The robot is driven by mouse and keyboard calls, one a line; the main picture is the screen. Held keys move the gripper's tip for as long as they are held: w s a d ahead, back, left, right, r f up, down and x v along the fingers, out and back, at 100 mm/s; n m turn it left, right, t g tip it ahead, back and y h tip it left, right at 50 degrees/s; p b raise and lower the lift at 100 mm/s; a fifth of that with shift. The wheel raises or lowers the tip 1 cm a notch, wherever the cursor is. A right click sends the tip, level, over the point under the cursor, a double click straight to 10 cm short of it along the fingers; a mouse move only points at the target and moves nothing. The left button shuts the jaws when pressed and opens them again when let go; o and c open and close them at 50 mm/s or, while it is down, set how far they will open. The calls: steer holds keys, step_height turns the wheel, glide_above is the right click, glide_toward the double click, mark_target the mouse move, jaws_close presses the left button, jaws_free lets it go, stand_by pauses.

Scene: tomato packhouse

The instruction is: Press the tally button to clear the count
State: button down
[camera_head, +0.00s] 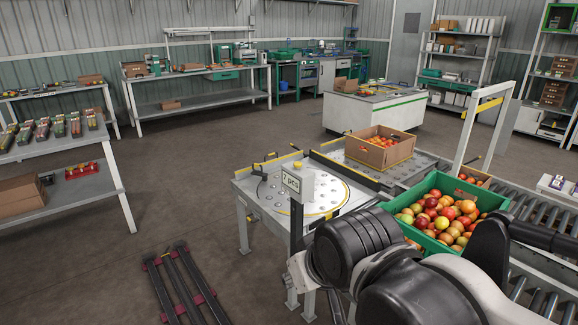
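A small pale tally box (302,187) stands on a dark post at the near edge of the white table, left of my arm. My black and white arm links fill the bottom right, in front of the table's near side. I cannot make out my gripper's fingers, so its place relative to the box is not shown.
The white table (270,222) has a round plate with a yellow rim. A cardboard box of tomatoes (388,157) stands behind it. A green crate of tomatoes (462,190) is at right near a roller conveyor (535,208). A dark pallet-like frame (180,285) lies on the floor.

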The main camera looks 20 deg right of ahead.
steer(key=w+d+r+m+g+h+p, duration=0.1)
steer(key=w+d+r+p, duration=0.2)
steer(key=w+r, duration=0.35)
steer(key=w+d+r+h+p, duration=0.2)
steer(key=w+d+r+p, duration=0.15)
steer(key=w, duration=0.65)
steer(key=w+d+r+m+g+h+p, duration=0.1)
steer(key=w+d+r+p, duration=0.1)
steer(key=w+d+r, duration=0.45)
steer(key=m+g+h+p, duration=0.15)
steer(key=h+p, duration=0.25)
steer(key=p, duration=0.5)
glide_above(297, 163)
step_height(297, 163, down, 8)
steer(key=shift+s+f+m, duration=0.1)
steer(key=shift+f+m, duration=0.05)
steer(key=shift+m, duration=0.2)
steer(key=shift+a+f, duration=0.1)
steer(key=shift+f, duration=0.05)
step_height(297, 163, down, 7)
steer(key=b, duration=0.3)
steer(key=shift+f, duration=0.1)
steer(key=shift+f+b, duration=0.65)
steer(key=shift+b, duration=0.05)
